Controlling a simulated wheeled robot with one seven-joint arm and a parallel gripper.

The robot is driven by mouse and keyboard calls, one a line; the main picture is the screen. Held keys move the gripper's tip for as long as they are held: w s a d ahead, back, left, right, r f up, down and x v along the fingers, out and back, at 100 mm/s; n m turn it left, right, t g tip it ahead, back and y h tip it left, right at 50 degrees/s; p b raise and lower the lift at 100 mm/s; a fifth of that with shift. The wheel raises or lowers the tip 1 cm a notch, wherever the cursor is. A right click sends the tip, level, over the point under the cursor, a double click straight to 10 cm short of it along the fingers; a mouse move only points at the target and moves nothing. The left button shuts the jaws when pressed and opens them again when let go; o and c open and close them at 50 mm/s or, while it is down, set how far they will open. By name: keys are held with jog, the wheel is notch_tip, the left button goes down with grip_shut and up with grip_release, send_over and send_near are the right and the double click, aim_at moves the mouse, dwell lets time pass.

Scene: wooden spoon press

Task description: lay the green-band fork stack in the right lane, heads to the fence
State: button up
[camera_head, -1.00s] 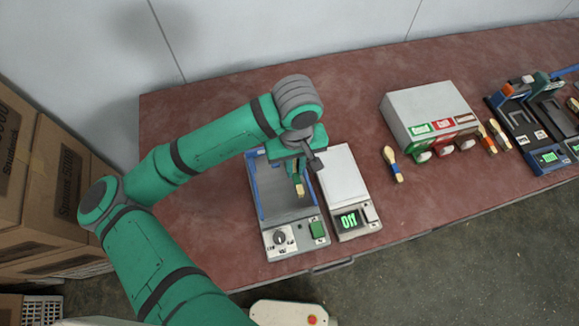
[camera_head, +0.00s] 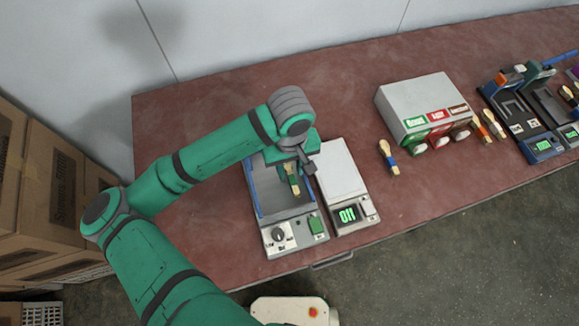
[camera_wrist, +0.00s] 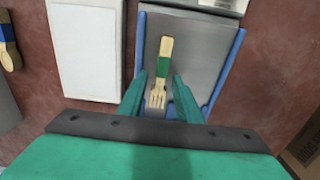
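The green-band fork stack (camera_wrist: 162,72) lies in a grey metal tray (camera_wrist: 205,70) with blue rails, on the side nearest the white-topped scale. Its tines point toward the tray's far end and its handle toward the control panel. In the head view, part of the fork stack (camera_head: 293,184) shows below my gripper (camera_head: 290,167). In the wrist view, my gripper (camera_wrist: 159,84) has its green fingers spread, one on each side of the fork, with visible gaps. The far end of the tray is mostly hidden by my gripper, so I cannot tell whether the tines touch the fence.
The scale (camera_head: 337,167) stands right beside the tray. A blue-band utensil (camera_head: 389,157) lies to the right, before a grey dispenser box (camera_head: 425,98). Further trays (camera_head: 525,115) stand at the far right. The red tabletop (camera_head: 200,215) is clear left of the tray.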

aim_at(290, 172)
jog(key=shift+s+d, duration=0.1)
jog(key=shift+r, duration=0.55)
notch_tip(290, 172, up, 12)
jog(key=shift+f, duration=0.2)
dwell(0.4)
